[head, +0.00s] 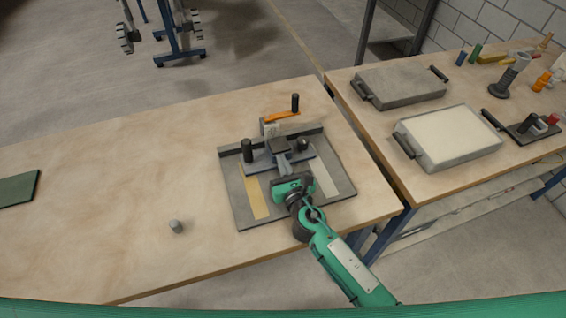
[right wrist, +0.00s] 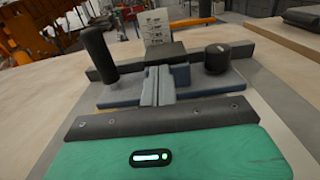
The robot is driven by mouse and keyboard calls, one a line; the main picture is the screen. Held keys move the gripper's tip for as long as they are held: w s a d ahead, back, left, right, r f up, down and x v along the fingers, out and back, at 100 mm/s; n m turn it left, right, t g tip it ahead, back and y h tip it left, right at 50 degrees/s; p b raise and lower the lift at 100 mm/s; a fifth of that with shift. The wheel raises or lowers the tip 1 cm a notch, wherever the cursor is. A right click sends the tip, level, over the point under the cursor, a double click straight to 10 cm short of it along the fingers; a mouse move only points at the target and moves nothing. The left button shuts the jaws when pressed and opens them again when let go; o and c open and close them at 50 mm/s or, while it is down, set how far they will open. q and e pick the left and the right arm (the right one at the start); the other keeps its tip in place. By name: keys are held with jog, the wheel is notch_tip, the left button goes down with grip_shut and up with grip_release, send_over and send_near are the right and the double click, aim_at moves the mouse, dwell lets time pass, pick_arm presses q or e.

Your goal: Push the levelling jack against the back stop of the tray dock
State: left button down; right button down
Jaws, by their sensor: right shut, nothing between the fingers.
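The tray dock is a grey plate (head: 238,203) with a yellow and a pale strip, near the table's right end. Its back stop (head: 229,152) is a dark bar across the far side, also in the right wrist view (right wrist: 243,51). The levelling jack, with a blue-grey base (head: 319,169), a black post and a black knob, stands upright just before the stop. It shows in the right wrist view (right wrist: 215,82). Whether it touches the stop is unclear. My right gripper (head: 284,158) is shut and empty, fingertips at the jack's near side, hiding its middle. My left gripper is out of view.
An orange lever (head: 282,116) with a black knob stands behind the stop. A small grey cylinder (head: 176,227) stands on the table's near side; a green mat (head: 18,189) lies far left. The second table (head: 380,122) holds trays and tools. The left table surface is mostly clear.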

jog(key=shift+w, duration=0.1)
jog(key=shift+x, duration=0.8)
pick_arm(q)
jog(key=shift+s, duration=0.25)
pick_arm(e)
jog(key=shift+r, duration=0.1)
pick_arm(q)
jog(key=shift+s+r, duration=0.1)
pick_arm(e)
jog(key=shift+d, duration=0.1)
